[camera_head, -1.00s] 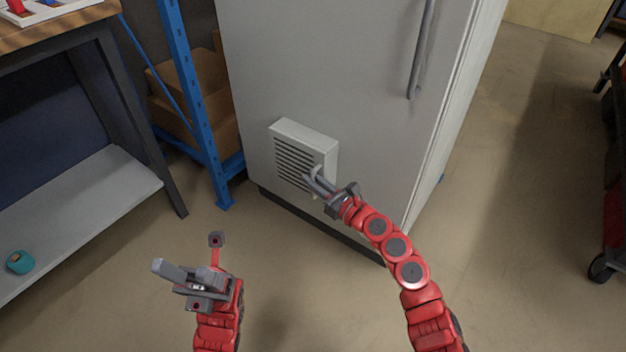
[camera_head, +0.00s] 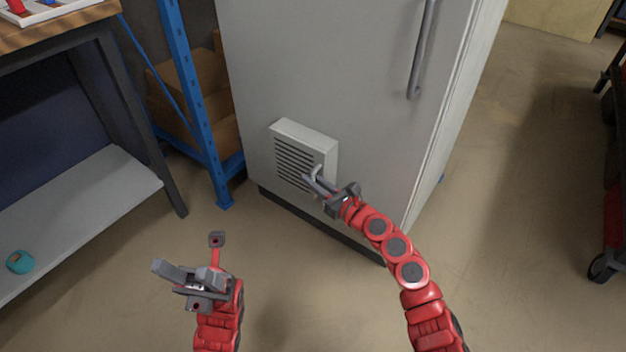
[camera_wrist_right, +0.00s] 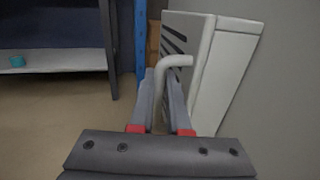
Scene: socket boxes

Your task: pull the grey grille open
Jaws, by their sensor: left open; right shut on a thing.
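The grey grille (camera_head: 305,148) is a boxy slatted panel low on the front of a tall grey cabinet (camera_head: 330,60). In the right wrist view the grille (camera_wrist_right: 224,62) stands just beyond the fingers, its slats to the left. A bent light-grey handle (camera_wrist_right: 180,61) is on its front. My right gripper (camera_head: 316,183) is at the grille's lower right; in the wrist view its fingers (camera_wrist_right: 163,100) are shut on the handle. I cannot see the handle's lower part clearly. My left gripper (camera_head: 190,276) is open and empty, low above the floor at the left.
A blue shelf rack (camera_head: 195,100) with cardboard boxes (camera_head: 205,85) stands left of the cabinet. A workbench (camera_head: 70,180) with a lower shelf is at far left, with a teal object (camera_head: 20,262) on it. A wheeled red cart (camera_head: 612,200) is at far right. The floor before the cabinet is clear.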

